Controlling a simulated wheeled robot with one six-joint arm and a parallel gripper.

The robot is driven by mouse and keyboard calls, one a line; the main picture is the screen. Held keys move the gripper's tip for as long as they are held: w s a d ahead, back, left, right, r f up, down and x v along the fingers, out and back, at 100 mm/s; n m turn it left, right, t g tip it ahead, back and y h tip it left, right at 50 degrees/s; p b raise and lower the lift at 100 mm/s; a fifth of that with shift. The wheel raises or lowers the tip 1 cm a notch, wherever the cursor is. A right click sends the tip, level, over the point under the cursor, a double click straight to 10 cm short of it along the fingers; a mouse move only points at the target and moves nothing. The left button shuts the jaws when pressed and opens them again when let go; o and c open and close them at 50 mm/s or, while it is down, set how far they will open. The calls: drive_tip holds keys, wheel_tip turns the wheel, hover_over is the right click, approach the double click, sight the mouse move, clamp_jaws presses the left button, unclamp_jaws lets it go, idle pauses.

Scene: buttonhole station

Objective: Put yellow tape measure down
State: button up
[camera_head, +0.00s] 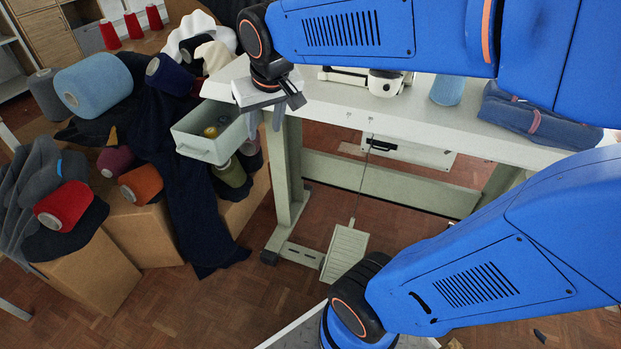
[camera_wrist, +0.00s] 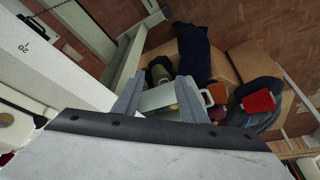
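My gripper (camera_head: 287,108) is at the left end of the white sewing table, beside an open pale green drawer (camera_head: 193,146). In the wrist view my gripper (camera_wrist: 158,88) has its two fingers spread apart, and nothing shows held between them. The drawer (camera_wrist: 157,99) shows beyond and between the fingers. A small yellowish round item (camera_head: 210,132) lies inside the drawer; it may be the yellow tape measure, but it is too small to tell. No other yellow tape measure is clearly in view.
The white table (camera_head: 430,128) holds a sewing machine (camera_head: 385,83), a blue cone (camera_head: 447,90) and folded blue cloth (camera_head: 530,118). Left of the drawer, cardboard boxes (camera_head: 92,272) carry yarn cones and dark cloth. A pedal (camera_head: 345,252) stands under the table.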

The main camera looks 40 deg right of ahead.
drive_tip(key=s+d+f, duration=0.1)
drive_tip(key=s+f, duration=0.1)
drive_tip(key=s, duration=0.6)
drive_tip(key=s+f+n, duration=0.1)
drive_tip(key=s+f, duration=0.2)
drive_tip(key=s, duration=0.5)
drive_tip(key=shift+d+f, duration=0.3)
drive_tip(key=shift+d, duration=0.05)
